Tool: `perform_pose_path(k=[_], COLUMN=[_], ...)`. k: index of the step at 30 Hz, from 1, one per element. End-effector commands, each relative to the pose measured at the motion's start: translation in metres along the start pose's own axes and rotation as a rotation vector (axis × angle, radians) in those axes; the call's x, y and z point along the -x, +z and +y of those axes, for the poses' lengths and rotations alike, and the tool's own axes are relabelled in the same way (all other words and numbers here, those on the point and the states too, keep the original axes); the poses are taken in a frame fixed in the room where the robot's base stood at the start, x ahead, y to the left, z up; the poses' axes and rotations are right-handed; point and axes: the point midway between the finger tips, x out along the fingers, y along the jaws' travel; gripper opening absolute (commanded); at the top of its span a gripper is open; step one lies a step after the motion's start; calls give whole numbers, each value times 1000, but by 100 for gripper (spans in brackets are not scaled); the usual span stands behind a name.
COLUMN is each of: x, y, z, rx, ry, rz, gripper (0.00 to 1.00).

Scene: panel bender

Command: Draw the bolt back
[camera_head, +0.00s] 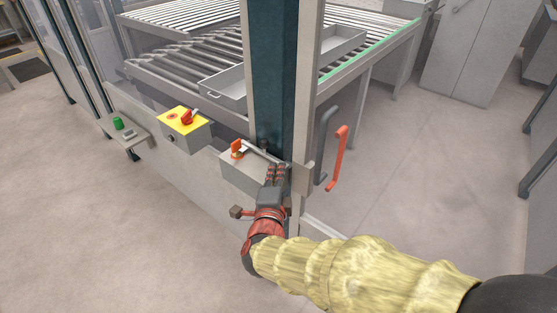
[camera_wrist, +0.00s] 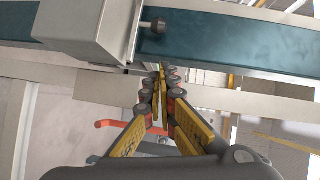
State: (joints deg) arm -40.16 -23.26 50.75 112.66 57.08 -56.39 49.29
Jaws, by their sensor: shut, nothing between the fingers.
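My gripper (camera_head: 277,170) is in front of the teal post, beside a grey box (camera_head: 238,172) with an orange handle (camera_head: 237,149). A thin light bar (camera_head: 262,152) runs from near that handle towards the post; whether this is the bolt I cannot tell. In the wrist view my gripper (camera_wrist: 161,80) has its fingers together with nothing visible between them. A grey housing (camera_wrist: 88,30) with a dark knob (camera_wrist: 153,27) lies beyond the fingertips, to the left. The knob is apart from the fingers. My gripper and arm hide part of the post and box.
A red door handle (camera_head: 338,158) stands right of the post. A yellow switch box (camera_head: 184,121) with a red knob is to the left. Behind are roller conveyors (camera_head: 180,75) and a grey tray (camera_head: 225,86). The floor at left is clear.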

Motion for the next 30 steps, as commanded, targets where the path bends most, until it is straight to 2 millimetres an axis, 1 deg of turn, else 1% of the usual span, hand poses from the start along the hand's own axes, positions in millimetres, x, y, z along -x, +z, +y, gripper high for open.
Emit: perform_pose_path(k=[1,6,22,25,26,28,29,30], x=[8,20,22,22,22,23,24,27], y=[2,1,0,1,4,16,24,37], z=[-1,0,1,2,5,16,23,34], rx=[1,1,1,23,38,87,116,166], ry=[1,0,1,3,15,55,76,108], rz=[-4,-1,0,-2,-13,-61,-94,-151], gripper=[0,0,0,0,0,0,0,0])
